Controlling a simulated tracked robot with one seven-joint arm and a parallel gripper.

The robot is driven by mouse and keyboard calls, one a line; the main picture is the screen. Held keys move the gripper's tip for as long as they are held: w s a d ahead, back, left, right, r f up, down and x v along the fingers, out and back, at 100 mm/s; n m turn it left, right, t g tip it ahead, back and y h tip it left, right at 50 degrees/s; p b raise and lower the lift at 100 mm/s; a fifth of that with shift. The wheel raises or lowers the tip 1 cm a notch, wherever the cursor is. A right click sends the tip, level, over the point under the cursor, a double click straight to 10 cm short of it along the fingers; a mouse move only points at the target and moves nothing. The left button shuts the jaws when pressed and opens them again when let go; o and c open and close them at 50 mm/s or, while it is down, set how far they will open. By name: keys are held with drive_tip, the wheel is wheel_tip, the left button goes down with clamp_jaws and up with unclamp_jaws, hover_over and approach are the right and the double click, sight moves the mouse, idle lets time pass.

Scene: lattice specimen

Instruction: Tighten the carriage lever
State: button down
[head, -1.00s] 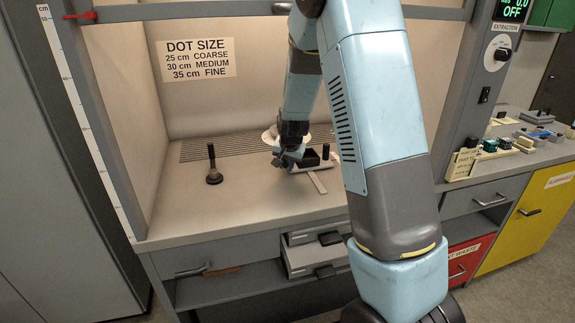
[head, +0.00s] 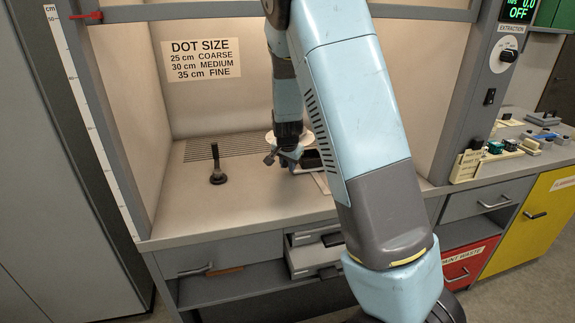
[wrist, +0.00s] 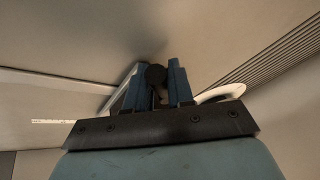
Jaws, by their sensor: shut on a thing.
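My gripper (head: 285,156) is low over the worktop inside the booth. In the wrist view its blue fingers (wrist: 157,95) are close together around a dark round-ended piece (wrist: 155,75). A dark end (head: 269,159) sticks out to the left of the gripper in the head view. I cannot tell for certain whether this piece is the carriage lever. What it is joined to is hidden by the fingers and wrist. A dark upright post on a round base (head: 217,165) stands apart, to the left of the gripper.
A black open box (head: 311,160) is right of the gripper, partly behind my arm. A white round thing (head: 270,138) is behind the gripper. A red pointer (head: 93,15) is on the booth frame at upper left. The left worktop (head: 185,210) is clear.

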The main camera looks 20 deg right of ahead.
drive_tip(key=shift+w+a+m+h, duration=0.35)
drive_tip(key=shift+a+m+h, duration=0.15)
drive_tip(key=shift+m, duration=0.6)
drive_tip(key=shift+w+m+g, duration=0.15)
drive_tip(key=shift+m+g, duration=0.15)
drive_tip(key=shift+m, duration=0.3)
drive_tip(key=shift+a, duration=0.1)
drive_tip(key=shift+w+a+m+h, duration=0.2)
drive_tip(key=shift+w+m+h, duration=0.25)
drive_tip(key=shift+m, duration=0.45)
drive_tip(key=shift+w+m+g+h, duration=0.25)
drive_tip(key=shift+m+g, duration=0.25)
drive_tip(key=shift+m, duration=0.3)
